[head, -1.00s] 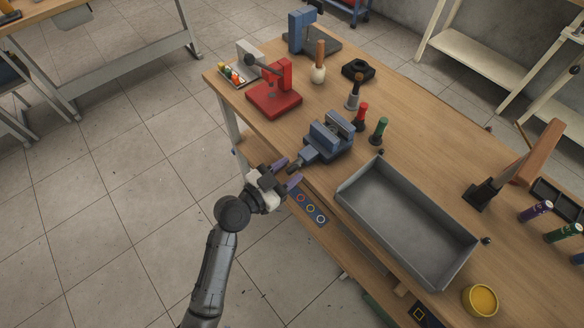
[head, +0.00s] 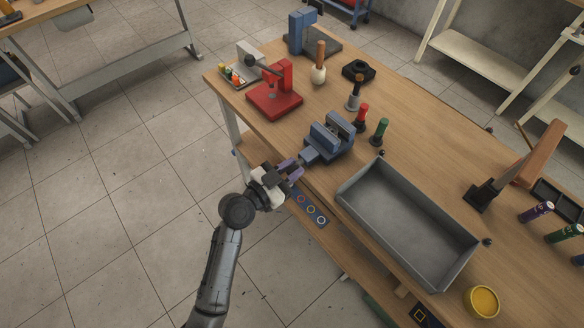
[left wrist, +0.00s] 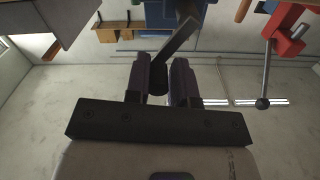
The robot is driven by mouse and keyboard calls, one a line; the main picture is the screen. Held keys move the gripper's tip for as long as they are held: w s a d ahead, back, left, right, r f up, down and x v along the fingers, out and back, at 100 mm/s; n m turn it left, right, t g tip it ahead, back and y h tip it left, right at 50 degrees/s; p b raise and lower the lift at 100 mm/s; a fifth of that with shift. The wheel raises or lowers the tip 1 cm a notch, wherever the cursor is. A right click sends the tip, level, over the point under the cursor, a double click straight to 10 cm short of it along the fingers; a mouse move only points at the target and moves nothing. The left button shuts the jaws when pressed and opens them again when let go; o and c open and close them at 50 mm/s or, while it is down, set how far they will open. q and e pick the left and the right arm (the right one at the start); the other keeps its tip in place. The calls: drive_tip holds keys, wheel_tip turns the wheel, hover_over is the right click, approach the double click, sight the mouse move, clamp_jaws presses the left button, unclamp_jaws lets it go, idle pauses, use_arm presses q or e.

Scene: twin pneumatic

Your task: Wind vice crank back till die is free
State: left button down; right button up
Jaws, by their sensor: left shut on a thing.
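The blue vice (head: 331,137) stands at the front edge of the wooden bench, its screw end facing my left arm. Its blue body also shows at the top of the left wrist view (left wrist: 190,10). My left gripper (head: 293,168), with purple fingers, is at this end. In the left wrist view its fingers (left wrist: 162,72) are closed around the dark grip of the vice crank (left wrist: 179,42); the crank's bar slants up to the right. The gripper hides most of the crank in the head view. I cannot make out the die clearly between the jaws. My right gripper is out of view.
A grey tray (head: 345,188) stands right of the vice. A red press (head: 274,100) stands to the left. Red (head: 362,115) and green (head: 380,130) handled tools stand behind the vice. Floor space is clear in front of the bench.

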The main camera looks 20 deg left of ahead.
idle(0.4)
use_arm(q)
drive_tip(key=shift+p, duration=0.3)
drive_tip(key=w+a+f+n+p, duration=0.1)
drive_tip(key=a+f+n+p, duration=0.1)
drive_tip(key=n, duration=1.4)
drive_tip(key=w+a+f+n+p, duration=0.1)
drive_tip(key=f+n+p, duration=0.3)
drive_tip(key=n, duration=1.3)
drive_tip(key=shift+w+a+f+n+p, duration=0.3)
drive_tip(key=shift+a+f+p, duration=0.1)
drive_tip(key=shift+a+p, duration=0.35)
